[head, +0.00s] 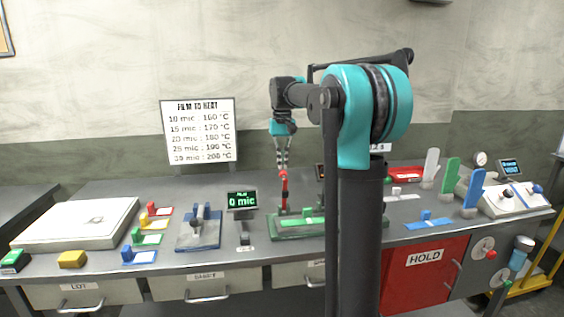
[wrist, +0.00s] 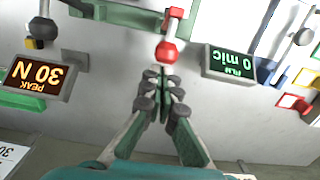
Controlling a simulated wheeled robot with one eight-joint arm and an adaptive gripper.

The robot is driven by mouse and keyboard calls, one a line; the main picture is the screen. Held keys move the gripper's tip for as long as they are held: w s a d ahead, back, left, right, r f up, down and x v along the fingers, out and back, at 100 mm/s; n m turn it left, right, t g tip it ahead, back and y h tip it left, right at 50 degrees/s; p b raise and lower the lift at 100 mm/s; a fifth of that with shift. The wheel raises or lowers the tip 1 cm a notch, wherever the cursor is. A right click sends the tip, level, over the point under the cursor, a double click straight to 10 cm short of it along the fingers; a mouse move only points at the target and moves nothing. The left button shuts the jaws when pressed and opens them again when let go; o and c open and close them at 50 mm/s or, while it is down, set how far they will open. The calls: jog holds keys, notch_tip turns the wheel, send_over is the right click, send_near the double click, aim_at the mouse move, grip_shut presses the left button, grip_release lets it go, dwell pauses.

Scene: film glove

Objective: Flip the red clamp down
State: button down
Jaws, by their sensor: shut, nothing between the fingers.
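The red clamp (head: 284,190) stands upright on the left end of a green fixture (head: 290,235) on the grey bench. In the wrist view the clamp shows its round red knob (wrist: 166,52) on a short arm, with the green fixture (wrist: 110,15) at the top of the picture. My gripper (wrist: 163,72) is shut and empty, its fingertips right at the knob; I cannot tell whether they touch it. In the head view my gripper (head: 282,164) is just above the clamp, pointing down.
A "0 mic" display (head: 242,200) stands left of the clamp, and a "30 N" display (wrist: 40,75) shows in the wrist view. A blue fixture (head: 198,230) sits further left. My arm hides part of the bench right of the green fixture.

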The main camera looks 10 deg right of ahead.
aim_at(286, 180)
jog(key=shift+s, duration=0.1)
jog(key=shift+s+r+t, duration=0.2)
jog(key=shift+s+t, duration=0.6)
jog(key=shift+s, duration=0.25)
jog(key=s+t, duration=0.1)
jog(key=s, duration=0.1)
jog(key=s+t, duration=0.3)
jog(key=s, duration=0.2)
jog(key=shift+f+t, duration=0.3)
jog(key=shift+t, duration=0.1)
jog(key=s+f+t, duration=0.4)
jog(key=s+t, duration=0.2)
jog(key=shift+s, duration=0.4)
jog(key=shift+w+f, duration=0.1)
jog(key=shift+w, duration=0.05)
jog(key=shift+w+f, duration=0.2)
jog(key=shift+w, duration=0.45)
